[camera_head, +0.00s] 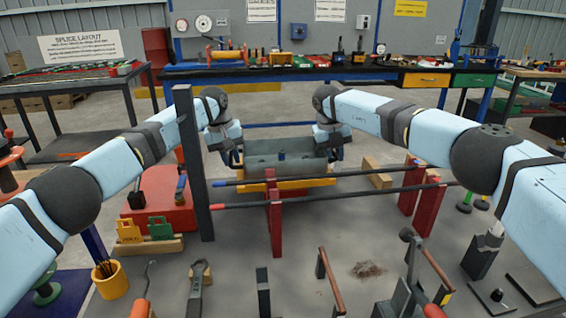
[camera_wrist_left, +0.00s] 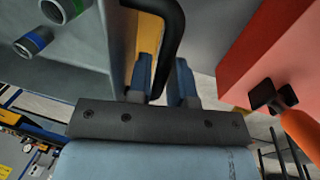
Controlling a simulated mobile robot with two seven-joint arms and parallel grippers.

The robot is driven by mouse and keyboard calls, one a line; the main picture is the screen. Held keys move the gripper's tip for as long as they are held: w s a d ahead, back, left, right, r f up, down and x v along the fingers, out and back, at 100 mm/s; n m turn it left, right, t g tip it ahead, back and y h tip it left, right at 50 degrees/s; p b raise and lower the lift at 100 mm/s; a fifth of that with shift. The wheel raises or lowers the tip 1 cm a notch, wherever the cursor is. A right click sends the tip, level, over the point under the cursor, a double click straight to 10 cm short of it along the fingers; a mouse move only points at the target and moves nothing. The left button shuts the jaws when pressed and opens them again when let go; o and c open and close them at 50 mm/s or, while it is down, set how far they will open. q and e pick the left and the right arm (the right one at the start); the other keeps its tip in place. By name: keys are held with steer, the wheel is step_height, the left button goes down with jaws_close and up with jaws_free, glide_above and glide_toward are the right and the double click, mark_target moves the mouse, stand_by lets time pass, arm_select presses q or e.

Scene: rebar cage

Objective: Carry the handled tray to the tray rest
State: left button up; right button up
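The grey handled tray (camera_head: 268,152) is at the far middle of the table in the head view, behind the rebar rods. My left gripper (camera_head: 231,157) is at its left end. In the left wrist view the tray's black handle (camera_wrist_left: 172,45) runs between the blue fingers of my left gripper (camera_wrist_left: 162,78), which close against it from both sides. My right gripper (camera_head: 335,152) is at the tray's right end; its fingers are too small to read. A yellow strip (camera_head: 300,185) shows just below the tray. I cannot tell whether the tray touches it or which part is the tray rest.
Two dark rods (camera_head: 340,192) on red posts (camera_head: 275,215) cross in front of the tray. A dark upright post (camera_head: 190,165) and a red box (camera_head: 160,200) stand left of it. A wooden block (camera_head: 376,176) lies right. Tools line the near table edge.

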arm_select(q)
jaws_close()
arm_select(e)
jaws_close()
arm_select(q)
steer(key=shift+r, duration=0.2)
arm_select(e)
steer(key=shift+w+r, duration=0.1)
steer(key=shift+r, duration=0.1)
